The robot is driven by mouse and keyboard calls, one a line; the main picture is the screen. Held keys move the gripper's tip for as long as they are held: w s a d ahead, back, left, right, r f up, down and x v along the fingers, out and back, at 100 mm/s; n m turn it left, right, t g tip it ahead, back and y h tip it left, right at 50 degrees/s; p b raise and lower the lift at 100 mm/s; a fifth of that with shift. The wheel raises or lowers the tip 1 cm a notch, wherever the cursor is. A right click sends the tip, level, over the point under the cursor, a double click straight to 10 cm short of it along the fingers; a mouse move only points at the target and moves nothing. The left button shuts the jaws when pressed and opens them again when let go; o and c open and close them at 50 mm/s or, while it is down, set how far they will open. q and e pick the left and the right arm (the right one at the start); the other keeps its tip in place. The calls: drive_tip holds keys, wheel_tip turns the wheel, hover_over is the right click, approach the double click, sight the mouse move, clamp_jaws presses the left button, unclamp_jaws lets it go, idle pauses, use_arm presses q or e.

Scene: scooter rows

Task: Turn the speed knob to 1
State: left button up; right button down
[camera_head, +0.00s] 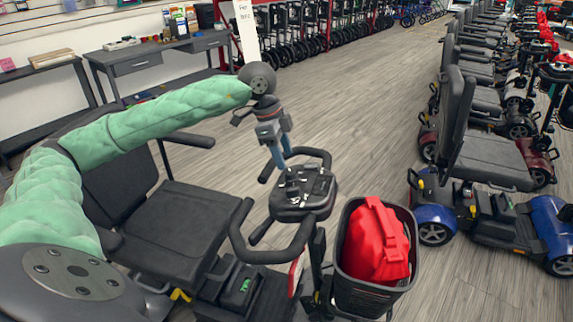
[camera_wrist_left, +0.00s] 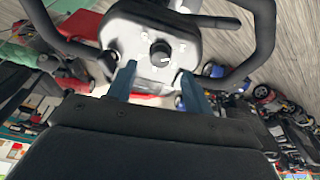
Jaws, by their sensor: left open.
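The scooter's control console (camera_head: 318,187) is a grey-black panel with loop handles, in the middle of the head view. It also fills the top of the left wrist view (camera_wrist_left: 128,38). The speed knob (camera_wrist_left: 160,51) is a round dark dial on the light panel; its setting is too small to read. My left gripper (camera_head: 281,166) points down above the console. In the left wrist view its two blue fingers (camera_wrist_left: 158,70) are apart, with the knob just beyond the tips and between their lines. I cannot tell the exact gap. My right gripper is not seen.
A black basket (camera_head: 366,295) with a red bag (camera_head: 376,240) hangs at the scooter's front. The scooter's seat (camera_head: 172,225) is at the left. The handlebar (camera_head: 262,256) curves close by. A blue scooter (camera_head: 490,215) stands at right, with open floor between.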

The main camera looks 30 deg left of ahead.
use_arm(q)
drive_tip(key=v, duration=0.3)
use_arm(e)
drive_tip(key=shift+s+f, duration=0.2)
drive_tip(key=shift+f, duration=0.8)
